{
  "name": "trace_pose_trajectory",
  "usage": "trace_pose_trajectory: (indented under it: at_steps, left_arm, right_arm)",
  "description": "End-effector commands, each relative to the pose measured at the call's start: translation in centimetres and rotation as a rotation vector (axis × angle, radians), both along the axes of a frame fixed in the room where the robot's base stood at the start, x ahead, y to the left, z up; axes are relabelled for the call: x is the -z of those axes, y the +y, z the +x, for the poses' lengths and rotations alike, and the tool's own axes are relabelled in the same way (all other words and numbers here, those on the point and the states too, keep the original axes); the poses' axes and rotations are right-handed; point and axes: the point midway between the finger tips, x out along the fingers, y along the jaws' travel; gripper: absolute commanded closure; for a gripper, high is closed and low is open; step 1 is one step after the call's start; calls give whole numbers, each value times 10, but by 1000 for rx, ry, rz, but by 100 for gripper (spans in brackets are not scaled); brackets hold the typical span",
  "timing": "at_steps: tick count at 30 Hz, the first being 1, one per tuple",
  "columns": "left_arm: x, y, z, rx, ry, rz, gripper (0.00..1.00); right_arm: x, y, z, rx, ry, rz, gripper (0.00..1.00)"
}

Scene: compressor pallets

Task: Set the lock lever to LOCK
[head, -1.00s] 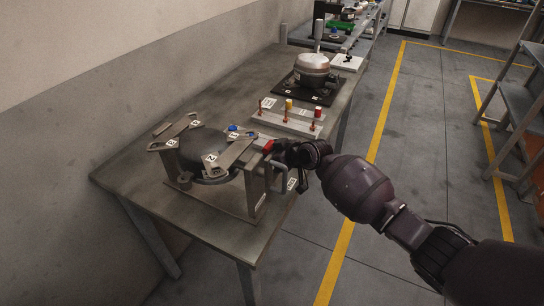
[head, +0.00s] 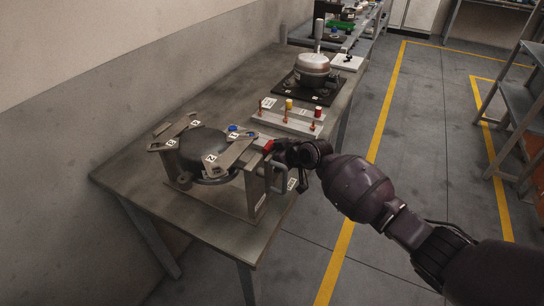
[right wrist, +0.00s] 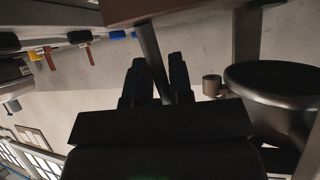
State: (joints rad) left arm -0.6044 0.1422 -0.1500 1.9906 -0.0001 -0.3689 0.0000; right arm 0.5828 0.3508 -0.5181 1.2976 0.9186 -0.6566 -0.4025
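The compressor fixture (head: 229,196) stands at the near end of the table, with a dark round compressor (head: 200,150) under flat clamp arms. A red-tipped piece (head: 268,146), apparently the lock lever, shows at its right end. My right gripper (head: 277,153) is right beside the red tip, and its fingers are hard to make out there. In the right wrist view, the two dark fingers (right wrist: 158,75) stand apart with a grey rod (right wrist: 150,50) between them. A gap shows beside the rod, so firm contact is not visible. Lettering for LOCK is unreadable. My left gripper is out of view.
Behind the fixture stand a pale block (head: 290,122) with upright red and yellow pins and a second compressor (head: 312,68) on a black mat. A U-shaped handle (head: 283,182) juts from the fixture's right side, close below my gripper.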

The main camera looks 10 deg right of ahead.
Motion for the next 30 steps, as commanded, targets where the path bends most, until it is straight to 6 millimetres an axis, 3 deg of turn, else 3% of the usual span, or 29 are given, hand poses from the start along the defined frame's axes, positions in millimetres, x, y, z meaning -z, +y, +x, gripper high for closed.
trace_pose_trajectory:
  at_steps: [1, 12, 23, 30]
  left_arm:
    - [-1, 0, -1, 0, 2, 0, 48]
    - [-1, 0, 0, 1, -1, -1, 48]
    - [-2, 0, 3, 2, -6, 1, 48]
    - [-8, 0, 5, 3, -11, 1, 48]
  right_arm:
    - [-18, 10, 4, -9, -26, 22, 64]
    - [-16, 10, 3, -13, -26, 18, 8]
    - [-11, 4, 0, -10, -18, 6, 8]
    - [-26, -13, -17, -10, -21, 5, 8]
